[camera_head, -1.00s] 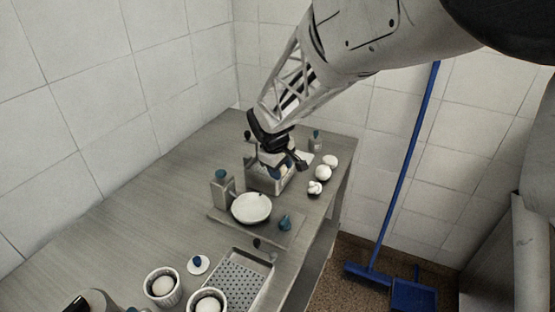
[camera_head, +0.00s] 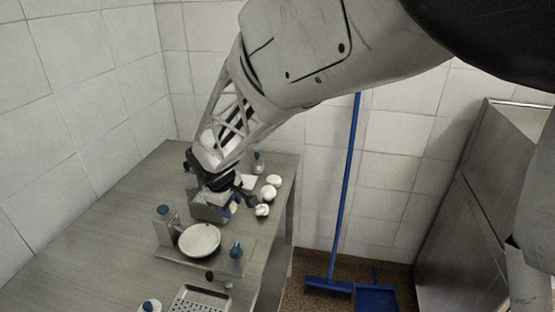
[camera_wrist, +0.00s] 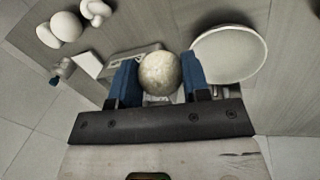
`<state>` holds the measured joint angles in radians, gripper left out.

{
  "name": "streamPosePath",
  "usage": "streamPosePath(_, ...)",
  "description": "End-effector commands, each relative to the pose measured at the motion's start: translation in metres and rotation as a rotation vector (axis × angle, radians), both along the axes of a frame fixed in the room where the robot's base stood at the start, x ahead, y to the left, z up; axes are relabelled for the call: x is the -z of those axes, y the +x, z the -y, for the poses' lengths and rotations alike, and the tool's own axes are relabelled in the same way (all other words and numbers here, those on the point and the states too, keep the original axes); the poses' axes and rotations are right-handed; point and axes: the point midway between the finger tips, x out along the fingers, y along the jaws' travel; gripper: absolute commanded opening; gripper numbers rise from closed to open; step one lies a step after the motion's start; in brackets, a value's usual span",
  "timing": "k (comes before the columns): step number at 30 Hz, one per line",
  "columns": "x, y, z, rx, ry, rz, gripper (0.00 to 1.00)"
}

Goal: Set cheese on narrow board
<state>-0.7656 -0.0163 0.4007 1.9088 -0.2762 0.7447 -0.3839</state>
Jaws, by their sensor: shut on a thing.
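My gripper (camera_wrist: 161,75) is shut on a pale, round, mottled thing, which looks like the cheese (camera_wrist: 160,72), with a blue finger on each side. In the head view my gripper (camera_head: 231,204) is over the grey box-like container (camera_head: 208,214) at the back of the counter, and the cheese is mostly hidden. A flat grey board (camera_head: 218,262) lies nearer the camera, with a round white dish (camera_head: 199,239) on or over it; it may be the narrow board. The dish also shows right of the cheese in the wrist view (camera_wrist: 230,55).
A dispenser-like block (camera_head: 166,227) stands left of the dish and a teal-topped bottle (camera_head: 236,250) right of it. Several white round things (camera_head: 270,193) line the counter's right edge. A perforated tray (camera_head: 200,300) is in front. The counter's left side is clear.

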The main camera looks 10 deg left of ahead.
Motion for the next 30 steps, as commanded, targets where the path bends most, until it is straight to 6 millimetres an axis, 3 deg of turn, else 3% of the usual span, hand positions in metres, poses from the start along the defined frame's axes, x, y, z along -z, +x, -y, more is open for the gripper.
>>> streamPosePath(11,0.0,0.002,-0.001,0.0,0.0,0.0,0.17)
streamPosePath(17,-0.001,0.016,-0.008,0.002,0.0,0.0,0.17)
streamPosePath(23,-0.004,0.048,-0.022,0.002,-0.001,0.0,0.17)
streamPosePath(30,-0.006,0.102,-0.044,0.003,-0.001,0.0,0.17)
